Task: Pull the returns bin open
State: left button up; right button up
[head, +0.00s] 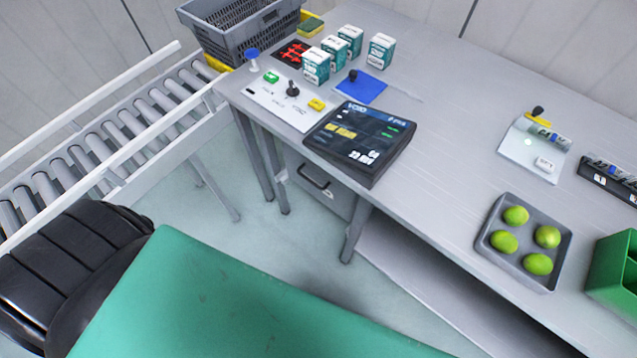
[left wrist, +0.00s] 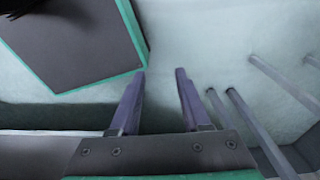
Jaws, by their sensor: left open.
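The returns bin (head: 325,190) appears to be the grey drawer-like box under the worktable, with a dark bar handle (head: 314,180) on its front. It looks shut, and the table and touch panel hide its upper part. My left gripper (left wrist: 160,74) shows in the left wrist view, its two purple fingers apart with nothing between them. It points over pale floor, clear of the handle; I cannot make out the bin in that view. My left gripper is not visible in the head view. My right gripper is in neither view.
Metal legs (left wrist: 262,115) stand right of my left gripper. The worktable (head: 440,130) carries a dark touch panel (head: 360,140), several cartons (head: 343,50) and a tray of green fruit (head: 490,255). A roller conveyor (head: 110,135) runs at left. Floor before the bin is clear.

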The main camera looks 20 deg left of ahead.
pick_arm(q)
jog(key=w+f+t+b, duration=0.2)
jog(key=w+f+b, duration=0.2)
jog(key=w+b, duration=0.15)
pick_arm(e)
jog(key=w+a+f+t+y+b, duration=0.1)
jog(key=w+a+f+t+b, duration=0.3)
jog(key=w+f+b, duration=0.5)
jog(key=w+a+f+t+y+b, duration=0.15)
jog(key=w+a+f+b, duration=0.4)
jog(key=b, duration=0.65)
pick_arm(q)
jog(key=m+t+h+b, duration=0.6)
jog(key=m+t+b, duration=1)
jog(key=m+b, duration=0.3)
send_near(308, 178)
jog(key=x, duration=0.3)
jog(key=b+x, duration=0.1)
jog(key=x, duration=0.6)
jog(key=shift+f, duration=0.35)
grip_shut()
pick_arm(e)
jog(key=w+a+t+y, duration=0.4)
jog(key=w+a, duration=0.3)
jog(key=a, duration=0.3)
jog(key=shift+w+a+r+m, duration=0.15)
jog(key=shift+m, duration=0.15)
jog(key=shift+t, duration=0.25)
